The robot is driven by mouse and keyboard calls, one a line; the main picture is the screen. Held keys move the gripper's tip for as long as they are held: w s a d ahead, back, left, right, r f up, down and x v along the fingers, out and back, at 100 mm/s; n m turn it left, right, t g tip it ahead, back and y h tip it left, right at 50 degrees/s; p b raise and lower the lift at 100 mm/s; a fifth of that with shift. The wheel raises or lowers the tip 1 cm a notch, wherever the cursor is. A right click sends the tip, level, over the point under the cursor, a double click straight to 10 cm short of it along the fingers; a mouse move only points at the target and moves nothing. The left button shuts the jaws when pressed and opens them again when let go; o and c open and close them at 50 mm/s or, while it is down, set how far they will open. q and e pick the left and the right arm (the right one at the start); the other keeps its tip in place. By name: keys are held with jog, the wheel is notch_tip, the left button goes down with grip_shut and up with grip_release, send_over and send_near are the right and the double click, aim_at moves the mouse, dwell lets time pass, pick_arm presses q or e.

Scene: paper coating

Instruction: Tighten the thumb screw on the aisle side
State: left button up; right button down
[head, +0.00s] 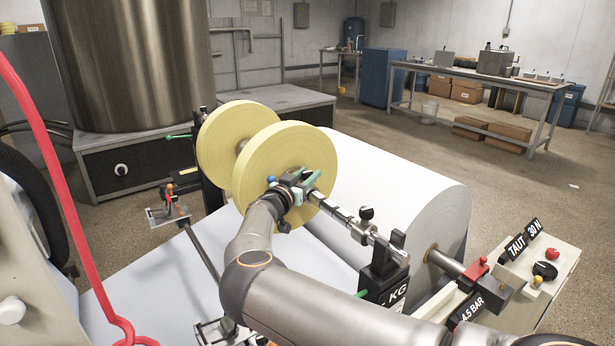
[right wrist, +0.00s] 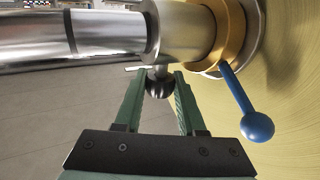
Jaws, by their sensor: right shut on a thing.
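My right gripper (head: 303,186) is at the shaft (head: 345,217), just in front of the nearer yellow roll (head: 275,160). In the right wrist view its green fingers (right wrist: 160,95) are shut on a dark round thumb screw (right wrist: 160,86). The screw hangs below a steel collar (right wrist: 180,32) on the shaft. A brass ring with a blue-ball lever (right wrist: 256,126) sits between that collar and the roll face; the blue ball (head: 271,180) also shows in the head view. The screw itself is hidden in the head view. My left gripper is not in view.
A second yellow roll (head: 220,140) stands behind on the left. A black KG stand (head: 385,272) carries the shaft's right end, with a dark knob (head: 366,212) above. A large white roll (head: 415,215) lies behind. A red hose (head: 60,165) crosses the left side.

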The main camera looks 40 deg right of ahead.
jog(key=shift+r, duration=0.1)
jog(key=c, duration=0.5)
grip_release()
jog(key=shift+s+a, duration=0.15)
jog(key=shift+a, duration=0.4)
jog(key=v, duration=0.4)
jog(key=shift+a+p, duration=0.15)
jog(key=shift+p, duration=0.25)
jog(key=p, duration=1.1)
send_near(304, 176)
jog(key=shift+s+a+p, duration=0.3)
jog(key=shift+a+p, duration=0.1)
jog(key=shift+s, duration=0.1)
